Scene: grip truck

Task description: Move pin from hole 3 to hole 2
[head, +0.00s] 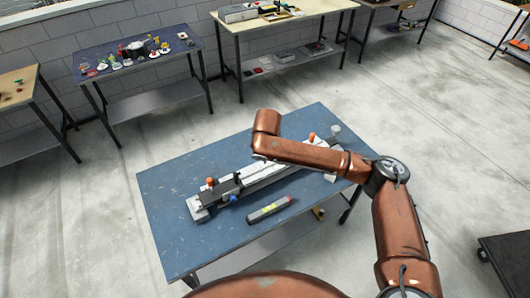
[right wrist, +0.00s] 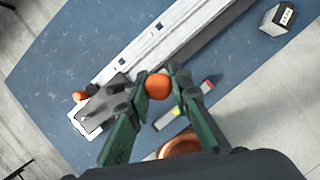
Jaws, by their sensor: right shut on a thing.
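A long pale metal rail (head: 262,172) lies diagonally on the blue table, and its row of slots and holes shows in the right wrist view (right wrist: 160,38). In that view my right gripper (right wrist: 160,88) is shut on an orange round pin head (right wrist: 158,86). The pin's shaft is hidden, so I cannot tell which hole it is at or whether it is in one. A second orange knob (right wrist: 80,95) sits beside the dark clamp (right wrist: 100,105) at the rail's near end. In the head view my right arm covers part of the rail. My left gripper is out of view.
A grey tube (head: 268,210) with a yellow label and red end lies in front of the rail. A small grey box with a label (right wrist: 280,18) stands on the table's edge. The table's left part (head: 165,190) is clear. Other tables stand at the back.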

